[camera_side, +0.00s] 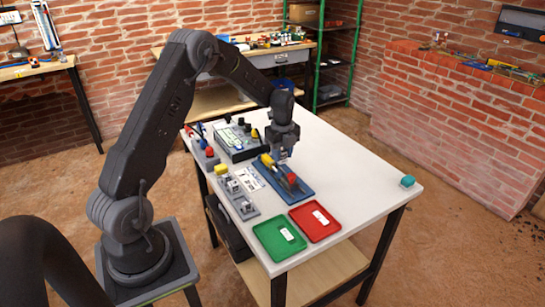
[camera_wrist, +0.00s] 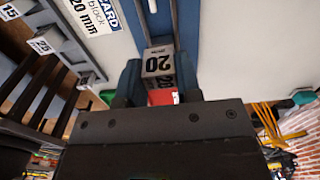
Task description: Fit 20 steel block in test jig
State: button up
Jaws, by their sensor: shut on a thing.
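The steel block (camera_wrist: 158,63), marked 20, is between the two dark blue fingers of my gripper (camera_wrist: 157,78) in the wrist view. My gripper is shut on it. In the side view my gripper (camera_side: 284,152) points down above the far end of a long blue base (camera_side: 300,194) with red and yellow parts on it, which may be the test jig. In the wrist view a blue strip with metal rods (camera_wrist: 150,22) lies just beyond the block. I cannot tell whether the block touches it.
A grey rack (camera_side: 240,204) with blocks stands left of the blue base; a card reading 20 mm (camera_wrist: 92,14) lies between. A green tray (camera_side: 268,244) and a red tray (camera_side: 318,232) sit in front. A boxed device (camera_side: 238,142) stands behind. The table's right side is mostly clear.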

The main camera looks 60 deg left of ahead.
jog(key=shift+f, duration=2.6)
jog(key=shift+f, duration=0.2)
jog(key=shift+s+d+f, duration=0.15)
jog(key=shift+d+f, duration=0.1)
jog(key=shift+f, duration=0.55)
dwell(0.5)
jog(key=o, duration=0.7)
jog(key=shift+o, duration=1.3)
jog(key=shift+a, duration=0.1)
jog(key=c, duration=0.3)
jog(key=shift+a+r, duration=0.1)
jog(key=shift+r, duration=3.55)
